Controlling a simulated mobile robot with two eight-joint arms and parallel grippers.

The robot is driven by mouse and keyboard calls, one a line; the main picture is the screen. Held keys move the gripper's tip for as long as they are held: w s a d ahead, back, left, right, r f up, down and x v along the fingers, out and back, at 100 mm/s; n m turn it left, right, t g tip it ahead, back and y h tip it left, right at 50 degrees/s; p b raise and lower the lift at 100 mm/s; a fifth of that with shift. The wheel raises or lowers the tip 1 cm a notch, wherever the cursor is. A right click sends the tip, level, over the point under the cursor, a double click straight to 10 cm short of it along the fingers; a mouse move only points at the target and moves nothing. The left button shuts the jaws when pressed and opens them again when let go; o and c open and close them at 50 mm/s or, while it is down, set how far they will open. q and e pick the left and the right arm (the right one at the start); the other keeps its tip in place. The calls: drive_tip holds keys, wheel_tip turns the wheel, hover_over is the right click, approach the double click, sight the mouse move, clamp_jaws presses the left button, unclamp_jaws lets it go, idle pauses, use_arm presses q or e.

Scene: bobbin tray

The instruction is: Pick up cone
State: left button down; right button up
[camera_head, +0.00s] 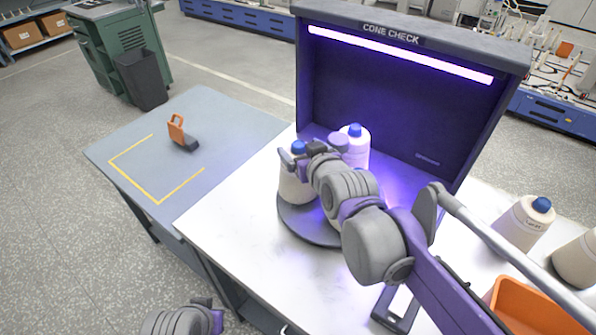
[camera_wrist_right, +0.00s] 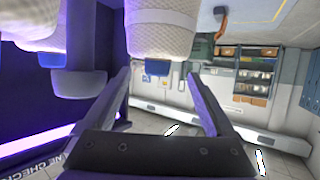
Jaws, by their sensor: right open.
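Several pale yarn cones with blue tips stand on a dark round turntable (camera_head: 305,230) in front of the booth. The left cone (camera_head: 293,188) has my right gripper (camera_head: 297,160) at its upper part. In the right wrist view that cone (camera_wrist_right: 160,35) and its blue tip lie between the two spread fingers (camera_wrist_right: 163,92), with a visible gap to the fingers. Another cone (camera_head: 357,150) stands further back on the turntable. My right arm hides part of the turntable and whatever stands behind it. Only a bit of my left arm shows at the bottom edge, without fingers.
The booth marked CONE CHECK (camera_head: 395,95) closes off the back with its lit walls. More cones (camera_head: 522,222) and an orange bin (camera_head: 535,305) stand at the right. A blue-grey table (camera_head: 225,135) at the left holds an orange-handled tool (camera_head: 180,132) and is mostly clear.

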sight(294, 143)
drive_tip(key=x, duration=0.6)
drive_tip(key=shift+w+d+f, duration=0.1)
drive_tip(key=shift+w+f, duration=0.15)
drive_tip(key=shift+f, duration=0.1)
drive_tip(key=shift+s, duration=0.1)
clamp_jaws()
